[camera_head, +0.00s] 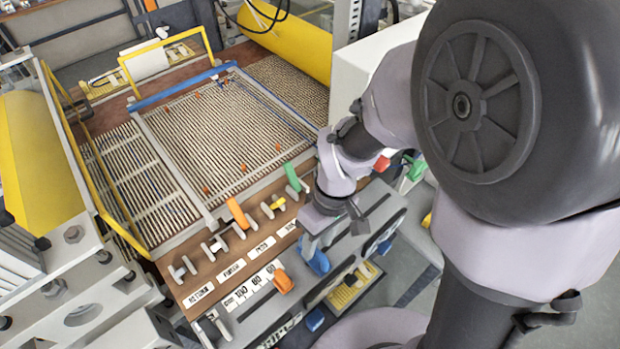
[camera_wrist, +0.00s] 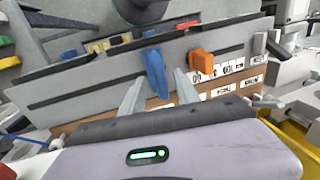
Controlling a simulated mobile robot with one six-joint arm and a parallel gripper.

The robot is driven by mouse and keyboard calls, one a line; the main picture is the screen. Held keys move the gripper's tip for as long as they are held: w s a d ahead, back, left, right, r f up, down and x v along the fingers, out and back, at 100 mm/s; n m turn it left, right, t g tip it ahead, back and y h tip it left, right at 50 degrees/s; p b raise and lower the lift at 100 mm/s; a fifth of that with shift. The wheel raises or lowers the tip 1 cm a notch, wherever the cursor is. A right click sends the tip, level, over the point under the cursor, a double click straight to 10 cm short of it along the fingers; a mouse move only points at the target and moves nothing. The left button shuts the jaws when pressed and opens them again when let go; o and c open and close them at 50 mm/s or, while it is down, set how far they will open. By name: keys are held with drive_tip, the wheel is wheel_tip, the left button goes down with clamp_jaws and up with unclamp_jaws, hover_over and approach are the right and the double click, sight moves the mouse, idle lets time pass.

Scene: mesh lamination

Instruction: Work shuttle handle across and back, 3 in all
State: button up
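A blue upright handle (camera_head: 315,260), which I take for the shuttle handle, stands at a long slot in the grey front panel (camera_head: 352,240). No label for it can be read. My gripper (camera_head: 309,240) is just above and beside it in the head view, partly hiding it. In the wrist view the blue handle (camera_wrist: 155,72) shows between the two spread fingers of my gripper (camera_wrist: 158,88). The fingers look apart from it, with gaps on both sides. How deep it sits between them cannot be told.
An orange handle (camera_head: 283,281) stands by a numbered scale, left of the blue one. Orange, yellow and green levers (camera_head: 292,175) rise from the brown labelled board (camera_head: 205,270). Behind it lies the slatted mesh bed (camera_head: 225,125). Yellow rolls (camera_head: 35,155) flank the machine.

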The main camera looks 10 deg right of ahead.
drive_tip(key=shift+a+f, duration=0.1)
drive_tip(key=shift+f, duration=0.45)
clamp_jaws()
idle(1.0)
